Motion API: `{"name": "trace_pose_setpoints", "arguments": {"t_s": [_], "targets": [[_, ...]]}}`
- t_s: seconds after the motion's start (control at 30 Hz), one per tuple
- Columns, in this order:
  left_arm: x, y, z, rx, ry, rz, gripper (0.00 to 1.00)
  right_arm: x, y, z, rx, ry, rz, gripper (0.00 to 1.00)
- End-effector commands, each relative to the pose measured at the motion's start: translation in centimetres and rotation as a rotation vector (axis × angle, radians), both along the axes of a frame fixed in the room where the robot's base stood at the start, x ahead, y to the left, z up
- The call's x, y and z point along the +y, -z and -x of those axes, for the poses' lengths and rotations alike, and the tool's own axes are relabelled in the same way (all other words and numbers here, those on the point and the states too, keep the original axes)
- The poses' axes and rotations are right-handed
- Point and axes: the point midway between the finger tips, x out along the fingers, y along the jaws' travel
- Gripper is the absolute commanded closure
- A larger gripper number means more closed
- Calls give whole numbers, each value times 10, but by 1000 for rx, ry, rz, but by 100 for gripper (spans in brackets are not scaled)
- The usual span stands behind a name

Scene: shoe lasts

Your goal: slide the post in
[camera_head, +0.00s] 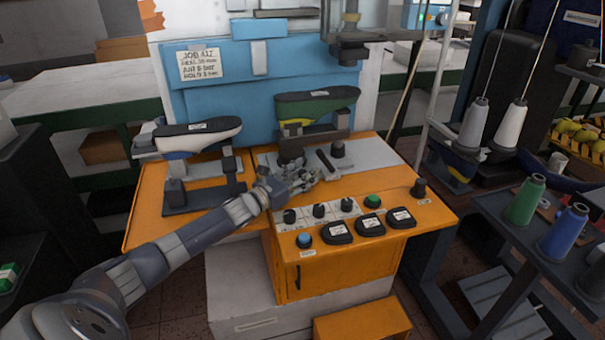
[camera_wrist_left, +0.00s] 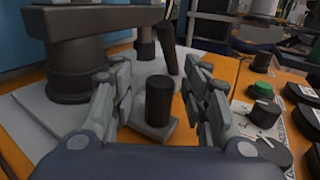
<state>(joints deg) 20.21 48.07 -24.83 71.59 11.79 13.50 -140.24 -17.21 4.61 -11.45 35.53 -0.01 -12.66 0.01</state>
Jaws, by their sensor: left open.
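A short dark cylinder, seemingly the post (camera_wrist_left: 158,100), stands upright between the fingers of my left gripper (camera_wrist_left: 158,97) in the left wrist view. It rises from a small grey plate (camera_wrist_left: 150,128), with gaps to the fingers on both sides. In the head view my left gripper (camera_head: 314,177) reaches low over the orange machine top, open, and I cannot make out the post there. A green and black shoe last (camera_head: 317,108) sits on a stand behind the gripper. A white and black last (camera_head: 198,137) sits on a stand to the left. My right gripper is not in view.
A thick grey column (camera_wrist_left: 82,50) stands close to the left finger, with a slanted dark lever (camera_wrist_left: 169,45) behind the post. Knobs and a green button (camera_head: 372,201) line the panel in front. Thread cones (camera_head: 525,200) stand at the right.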

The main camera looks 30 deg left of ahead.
Motion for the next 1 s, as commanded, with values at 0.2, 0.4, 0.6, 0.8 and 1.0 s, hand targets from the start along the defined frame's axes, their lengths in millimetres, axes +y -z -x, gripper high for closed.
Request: {"name": "trace_pose_setpoints", "arguments": {"t_s": [0.2, 0.4, 0.6, 0.8, 1.0], "targets": [[0, 0, 0, 0, 0, 0, 92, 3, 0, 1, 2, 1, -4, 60], [-1, 1, 0, 0, 0, 0, 100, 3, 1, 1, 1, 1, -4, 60], [-18, 4, -21, -2, 2, 1, 100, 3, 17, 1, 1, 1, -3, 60], [-30, 1, -35, -2, 1, 0, 100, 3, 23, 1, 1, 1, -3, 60], [-30, 1, -35, 1, -1, 0, 100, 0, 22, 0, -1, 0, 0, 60]]}}
